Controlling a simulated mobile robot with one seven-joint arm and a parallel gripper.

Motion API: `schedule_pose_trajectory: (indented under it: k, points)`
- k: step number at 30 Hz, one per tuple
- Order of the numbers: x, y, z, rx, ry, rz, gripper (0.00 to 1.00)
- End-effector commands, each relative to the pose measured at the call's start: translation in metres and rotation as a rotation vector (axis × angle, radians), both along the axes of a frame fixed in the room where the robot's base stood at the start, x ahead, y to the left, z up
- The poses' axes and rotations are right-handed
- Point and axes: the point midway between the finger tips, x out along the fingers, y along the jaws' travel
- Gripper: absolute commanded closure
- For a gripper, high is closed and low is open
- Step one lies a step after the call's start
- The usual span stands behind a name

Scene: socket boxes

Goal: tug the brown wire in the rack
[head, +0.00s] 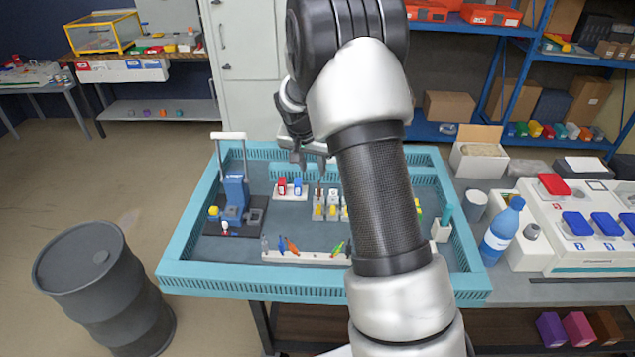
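A white rack (305,257) lies along the front inside of the teal-walled tray (250,292). Thin coloured pieces stand or lean in it, among them an orange one (292,246) and a green one (338,248). Small brown pieces (318,190) show on the yellow-and-white connector blocks farther back. My gripper (298,160) is small and dark, above the back part of the tray and apart from the rack. Its fingers are too small to tell open from shut.
A blue press-like device (235,195) stands at the tray's left. A red-and-blue socket block (290,188) is near the gripper. A blue bottle (502,230) and a white button panel (580,235) are to the right. A grey barrel (105,290) stands left on the floor.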

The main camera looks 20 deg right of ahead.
Motion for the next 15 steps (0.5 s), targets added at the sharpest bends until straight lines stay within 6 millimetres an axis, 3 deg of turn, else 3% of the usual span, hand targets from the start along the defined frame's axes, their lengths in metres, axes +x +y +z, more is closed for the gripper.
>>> schedule_pose_trajectory:
  k: [15]
  points:
    - [0.030, -0.023, -0.094, 0.002, 0.003, 0.001, 0.65]
